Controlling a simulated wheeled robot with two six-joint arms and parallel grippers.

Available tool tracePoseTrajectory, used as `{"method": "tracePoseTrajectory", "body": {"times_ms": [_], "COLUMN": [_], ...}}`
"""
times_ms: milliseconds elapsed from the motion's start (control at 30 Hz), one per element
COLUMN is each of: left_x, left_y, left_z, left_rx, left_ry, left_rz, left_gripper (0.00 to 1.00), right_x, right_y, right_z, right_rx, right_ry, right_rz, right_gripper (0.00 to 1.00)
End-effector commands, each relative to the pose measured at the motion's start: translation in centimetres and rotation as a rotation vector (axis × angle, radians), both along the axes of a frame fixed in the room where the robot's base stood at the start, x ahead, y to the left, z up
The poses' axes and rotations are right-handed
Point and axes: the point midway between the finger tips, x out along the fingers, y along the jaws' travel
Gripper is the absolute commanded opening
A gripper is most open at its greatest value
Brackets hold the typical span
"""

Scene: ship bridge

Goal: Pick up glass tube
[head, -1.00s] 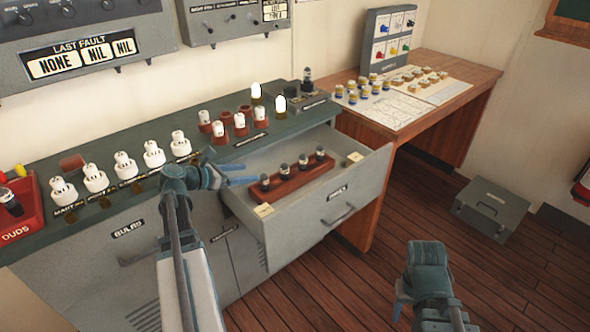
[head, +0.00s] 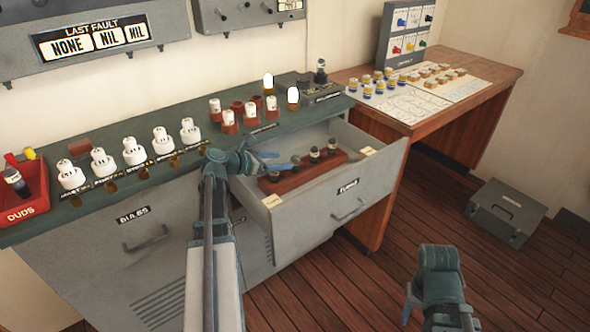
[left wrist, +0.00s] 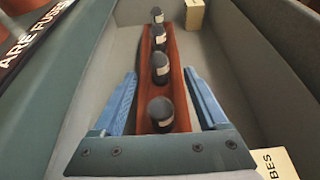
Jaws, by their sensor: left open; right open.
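A red-brown rack (head: 283,182) lies in the open drawer and holds several dark-capped tubes with pale bands, such as this tube (head: 332,146). My left gripper (head: 277,161) is open over the rack's near end, and partly hides it and a tube there. In the left wrist view, the open blue fingers stand on both sides of the rack (left wrist: 173,85). The nearest tube (left wrist: 160,114) is between the fingers; I see no grip on it. Whether the fingers touch the rack, I cannot tell. My right gripper (head: 409,301) is open, empty and low over the floor, away from the drawer.
The drawer (head: 345,200) has raised walls around the rack. The counter (head: 90,212) above carries white bulbs (head: 134,152) and a red DUDS tray (head: 24,196). A wooden desk (head: 480,80) stands at right. A grey box (head: 505,211) sits on the floor.

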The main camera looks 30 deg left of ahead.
Motion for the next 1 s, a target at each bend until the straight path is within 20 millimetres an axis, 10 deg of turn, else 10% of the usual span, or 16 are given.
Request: {"method": "tracePoseTrajectory", "body": {"times_ms": [800, 1000], "left_x": [4.5, 4.5], "left_y": [-1.6, -1.6], "left_z": [-2.1, -2.1], "left_rx": [0.000, 0.000], "left_ry": [0.000, 0.000], "left_rz": [0.001, 0.000], "left_gripper": [0.76, 0.40], "right_x": [0.0, 0.0], "right_y": [0.0, 0.0], "right_z": [-2.1, -2.1], "right_rx": [0.000, 0.000], "right_ry": [0.000, 0.000], "right_rz": [0.000, 0.000], "right_gripper": [0.52, 0.52]}}
